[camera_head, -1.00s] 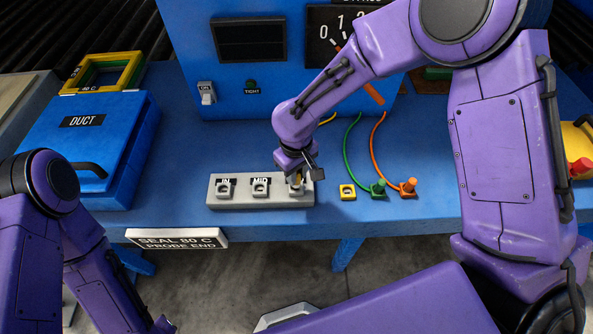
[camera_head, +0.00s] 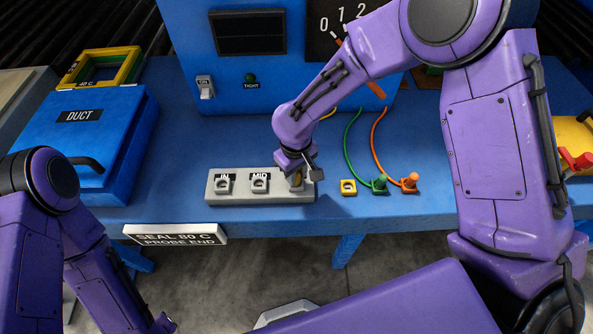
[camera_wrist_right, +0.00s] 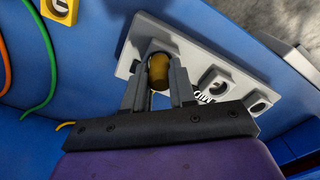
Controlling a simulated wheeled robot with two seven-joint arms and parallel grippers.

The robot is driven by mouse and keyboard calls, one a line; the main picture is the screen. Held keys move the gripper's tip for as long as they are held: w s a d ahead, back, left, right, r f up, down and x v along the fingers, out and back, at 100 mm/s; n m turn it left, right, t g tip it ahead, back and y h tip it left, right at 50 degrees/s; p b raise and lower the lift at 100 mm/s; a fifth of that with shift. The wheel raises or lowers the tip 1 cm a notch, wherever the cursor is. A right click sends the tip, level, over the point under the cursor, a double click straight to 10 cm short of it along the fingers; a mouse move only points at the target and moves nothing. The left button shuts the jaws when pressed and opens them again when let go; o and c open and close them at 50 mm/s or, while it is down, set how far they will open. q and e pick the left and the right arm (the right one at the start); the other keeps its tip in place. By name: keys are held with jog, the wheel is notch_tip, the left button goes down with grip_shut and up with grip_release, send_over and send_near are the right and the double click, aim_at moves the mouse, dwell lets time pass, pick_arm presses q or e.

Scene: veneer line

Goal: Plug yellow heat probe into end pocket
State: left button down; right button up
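The grey pocket block (camera_head: 240,196) lies on the blue bench with pockets marked IN and MID; its right-hand end pocket is mostly covered by my right gripper (camera_head: 298,176). In the right wrist view, the yellow heat probe (camera_wrist_right: 158,72) stands between the two fingertips of my right gripper (camera_wrist_right: 158,82), which look closed against its sides. The probe is at the end pocket; its lower tip is hidden, so how deep it sits cannot be told. My left arm is at the lower left, and its gripper is not clearly seen.
An empty yellow holder (camera_head: 348,187), a green plug (camera_head: 379,183) and an orange plug (camera_head: 410,182) stand right of the block, with cables behind. A blue DUCT box (camera_head: 85,145) is at left. A sign (camera_head: 175,234) hangs on the bench's front edge.

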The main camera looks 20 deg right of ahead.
jog(key=o, duration=0.5)
notch_tip(320, 180, up, 10)
jog(key=b, duration=0.1)
jog(key=shift+r+b, duration=0.2)
jog(key=shift+b, duration=0.1)
